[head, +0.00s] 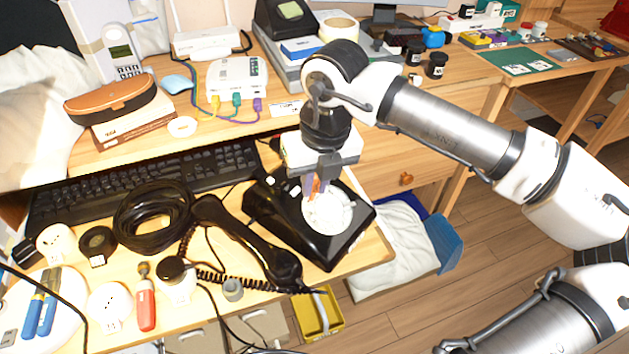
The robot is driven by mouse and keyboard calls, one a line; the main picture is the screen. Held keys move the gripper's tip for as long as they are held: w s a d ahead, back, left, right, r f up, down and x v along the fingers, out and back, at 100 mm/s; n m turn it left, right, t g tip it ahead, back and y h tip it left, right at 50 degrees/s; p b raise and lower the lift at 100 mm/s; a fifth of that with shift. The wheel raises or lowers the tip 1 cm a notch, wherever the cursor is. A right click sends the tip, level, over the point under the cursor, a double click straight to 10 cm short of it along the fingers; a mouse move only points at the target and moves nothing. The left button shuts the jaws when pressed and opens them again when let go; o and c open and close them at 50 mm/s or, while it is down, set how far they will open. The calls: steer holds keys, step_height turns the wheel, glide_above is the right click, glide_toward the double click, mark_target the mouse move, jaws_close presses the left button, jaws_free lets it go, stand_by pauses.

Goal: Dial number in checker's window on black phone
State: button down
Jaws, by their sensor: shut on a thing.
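The black phone (275,210) sits at the front right of the wooden desk, turned at an angle, with a white round dial (332,214) on its upper face. Its black handset (240,238) lies off the phone to the left, with a coiled cord. My gripper (312,187) points down at the upper left part of the dial. Its purplish fingers are closed around a small orange thing; whether this touches the dial I cannot tell. A black device with a greenish window (290,10) stands at the back; no number is readable there, and I cannot tell if it is the checker.
A black keyboard (130,180) lies behind the handset. A coil of black cable (153,218), an orange-handled screwdriver (146,304) and blue pliers (40,305) are at left. A yellow bin (322,318) is below the desk's front edge. A white router (237,78) stands behind.

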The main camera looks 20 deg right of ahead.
steer(key=shift+w+d, duration=0.4)
steer(key=shift+d, duration=0.05)
steer(key=shift+w+d+b, duration=0.25)
steer(key=shift+d+b, duration=0.3)
steer(key=shift+d, duration=0.1)
steer(key=shift+d+f+b, duration=0.15)
steer(key=shift+d+b, duration=0.15)
steer(key=shift+d, duration=0.2)
stand_by(0.3)
